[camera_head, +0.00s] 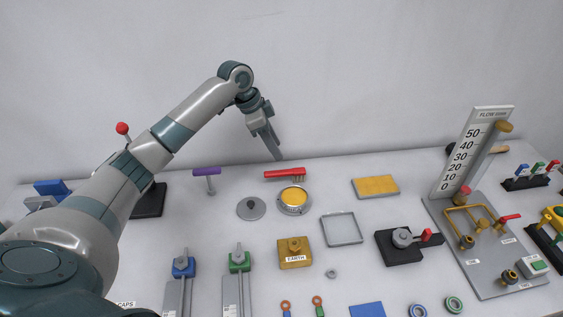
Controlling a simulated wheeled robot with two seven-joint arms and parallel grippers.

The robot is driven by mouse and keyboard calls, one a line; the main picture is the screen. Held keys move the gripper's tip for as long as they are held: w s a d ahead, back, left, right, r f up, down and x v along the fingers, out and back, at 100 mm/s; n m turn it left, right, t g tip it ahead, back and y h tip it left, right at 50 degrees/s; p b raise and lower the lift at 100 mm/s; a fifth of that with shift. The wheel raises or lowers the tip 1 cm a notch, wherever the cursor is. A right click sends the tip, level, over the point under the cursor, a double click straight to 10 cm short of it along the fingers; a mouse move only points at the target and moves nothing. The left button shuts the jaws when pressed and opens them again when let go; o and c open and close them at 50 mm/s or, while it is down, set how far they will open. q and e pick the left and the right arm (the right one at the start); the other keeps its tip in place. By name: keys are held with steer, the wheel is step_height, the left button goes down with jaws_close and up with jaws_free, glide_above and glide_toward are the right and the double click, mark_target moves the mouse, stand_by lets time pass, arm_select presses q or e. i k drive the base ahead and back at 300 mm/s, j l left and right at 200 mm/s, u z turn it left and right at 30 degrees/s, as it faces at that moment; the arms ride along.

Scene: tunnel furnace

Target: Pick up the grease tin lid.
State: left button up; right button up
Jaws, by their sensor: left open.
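The grease tin lid (251,208) is a flat grey disc with a small knob. It lies on the table just left of the open round grease tin (293,200), which shows a yellow filling. The lid and tin appear apart. My left gripper (277,155) is open and empty, pointing down above the back of the table, behind the lid and slightly to its right. Its fingers overlap each other in this view. My right gripper is not in view.
A red-handled brush (285,174) lies behind the tin. An empty grey tray (341,229) and an EARTH block (294,252) are nearer. The table left of the lid is fairly clear.

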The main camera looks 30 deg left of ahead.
mark_target(250, 209)
steer(key=k+l+u, duration=0.2)
steer(key=k+l, duration=0.15)
steer(key=u, duration=0.4)
steer(key=i+j+u, duration=0.1)
steer(key=u, duration=0.4)
steer(key=i, duration=0.3)
steer(key=u, duration=0.05)
